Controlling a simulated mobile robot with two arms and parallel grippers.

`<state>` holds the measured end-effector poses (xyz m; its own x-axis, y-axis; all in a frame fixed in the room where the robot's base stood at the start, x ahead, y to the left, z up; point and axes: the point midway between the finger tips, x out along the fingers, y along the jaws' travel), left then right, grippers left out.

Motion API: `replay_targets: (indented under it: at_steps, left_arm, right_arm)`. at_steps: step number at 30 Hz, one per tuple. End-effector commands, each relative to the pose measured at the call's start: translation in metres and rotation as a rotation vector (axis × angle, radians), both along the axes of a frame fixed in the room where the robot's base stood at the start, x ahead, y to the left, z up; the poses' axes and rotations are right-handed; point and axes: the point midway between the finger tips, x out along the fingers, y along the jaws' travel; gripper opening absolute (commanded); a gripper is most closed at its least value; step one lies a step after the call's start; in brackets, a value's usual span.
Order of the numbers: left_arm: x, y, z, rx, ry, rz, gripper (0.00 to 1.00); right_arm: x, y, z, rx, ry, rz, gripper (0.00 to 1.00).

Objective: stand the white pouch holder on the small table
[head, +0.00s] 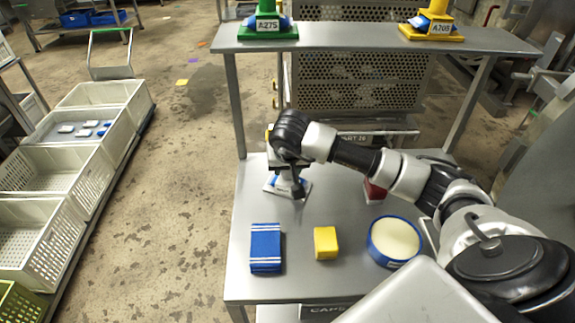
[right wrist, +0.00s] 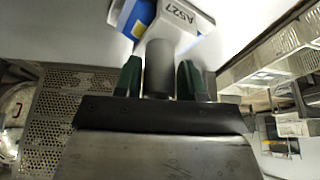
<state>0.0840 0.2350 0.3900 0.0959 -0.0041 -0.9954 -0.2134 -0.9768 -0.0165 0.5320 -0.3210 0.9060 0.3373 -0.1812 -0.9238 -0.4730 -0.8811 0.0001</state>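The white pouch holder (head: 304,187), with a blue pouch on it, is at the far left part of the near grey metal table (head: 340,270). My right gripper (head: 297,188) is over it and hides much of it. In the right wrist view, the holder's label A527 (right wrist: 178,15) and blue pouch (right wrist: 138,18) show at the top. A grey post (right wrist: 158,70) stands between the green-padded fingers of the right gripper (right wrist: 159,80), with narrow gaps at both sides. My left gripper is not in view.
On the near table are a blue striped packet (head: 266,248), a yellow block (head: 325,243), a blue-rimmed round tub (head: 394,241) and a partly hidden red thing (head: 375,191). Green (head: 268,28) and yellow (head: 434,25) holders stand on the raised shelf (head: 345,38). White crates (head: 45,235) line the left.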

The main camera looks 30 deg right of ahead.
Motion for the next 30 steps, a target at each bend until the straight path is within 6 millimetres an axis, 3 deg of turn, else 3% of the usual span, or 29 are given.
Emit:
replay_targets:
  at_steps: [1,3,14,30]
  left_arm:
    - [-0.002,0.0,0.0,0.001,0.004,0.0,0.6]
    - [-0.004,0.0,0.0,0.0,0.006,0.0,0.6]
    - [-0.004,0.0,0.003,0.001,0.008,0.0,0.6]
    - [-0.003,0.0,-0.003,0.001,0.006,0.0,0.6]
  right_arm:
    - [0.0,0.0,0.001,0.0,0.0,0.0,0.47]
    - [0.0,0.0,0.001,0.0,0.0,0.0,0.58]
    - [0.0,0.0,0.006,0.0,-0.002,0.0,0.58]
    - [-0.034,0.019,0.099,0.0,-0.004,0.001,0.58]
